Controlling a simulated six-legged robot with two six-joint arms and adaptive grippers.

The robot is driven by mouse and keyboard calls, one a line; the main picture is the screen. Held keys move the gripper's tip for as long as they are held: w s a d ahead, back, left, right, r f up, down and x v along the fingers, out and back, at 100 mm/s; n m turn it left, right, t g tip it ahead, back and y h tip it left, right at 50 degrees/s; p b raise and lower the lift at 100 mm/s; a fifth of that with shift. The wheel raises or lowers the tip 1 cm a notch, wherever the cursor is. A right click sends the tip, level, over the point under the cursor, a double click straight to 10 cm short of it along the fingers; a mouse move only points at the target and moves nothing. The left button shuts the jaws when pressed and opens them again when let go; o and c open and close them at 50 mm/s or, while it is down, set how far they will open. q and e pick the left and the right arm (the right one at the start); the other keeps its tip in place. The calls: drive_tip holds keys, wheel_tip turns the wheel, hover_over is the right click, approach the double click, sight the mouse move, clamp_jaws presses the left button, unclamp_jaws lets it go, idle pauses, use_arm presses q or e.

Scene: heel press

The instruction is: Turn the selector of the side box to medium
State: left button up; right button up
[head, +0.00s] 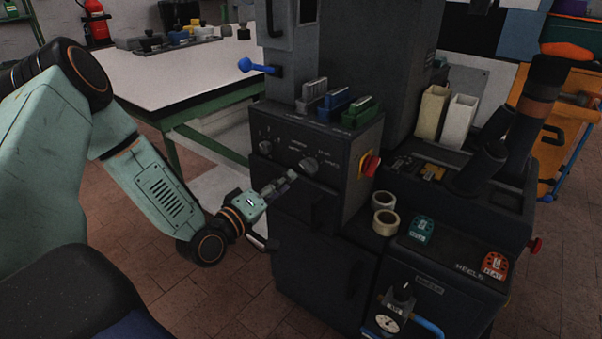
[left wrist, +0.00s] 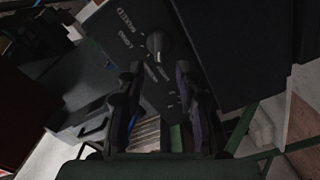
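The side box (head: 345,140) is a dark box on the front of the press, with white lettering on its face. Its round dark selector (head: 308,165) is at the middle of that face; the selector also shows in the left wrist view (left wrist: 157,44). My left gripper (head: 281,186) is just below and left of the selector. In the left wrist view its two fingers (left wrist: 160,72) are apart, with nothing between them, and the selector shows beyond their tips. My right gripper is not in view.
A smaller knob (head: 265,147) is at the left of the same face, and a red button (head: 370,164) on the box's right side. Two tape rolls (head: 385,221) lie on a ledge at right. A white table (head: 180,75) stands behind.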

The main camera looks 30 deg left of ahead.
sight(305, 170)
use_arm(q)
drive_tip(key=w+b, duration=0.1)
drive_tip(key=w, duration=0.2)
drive_tip(key=w+d+b, duration=0.1)
drive_tip(key=w, duration=0.2)
drive_tip(key=shift+d+f+b, duration=0.1)
drive_tip(key=shift+f+b, duration=0.05)
drive_tip(key=shift+b, duration=0.15)
drive_tip(key=shift+w, duration=0.55)
clamp_jaws()
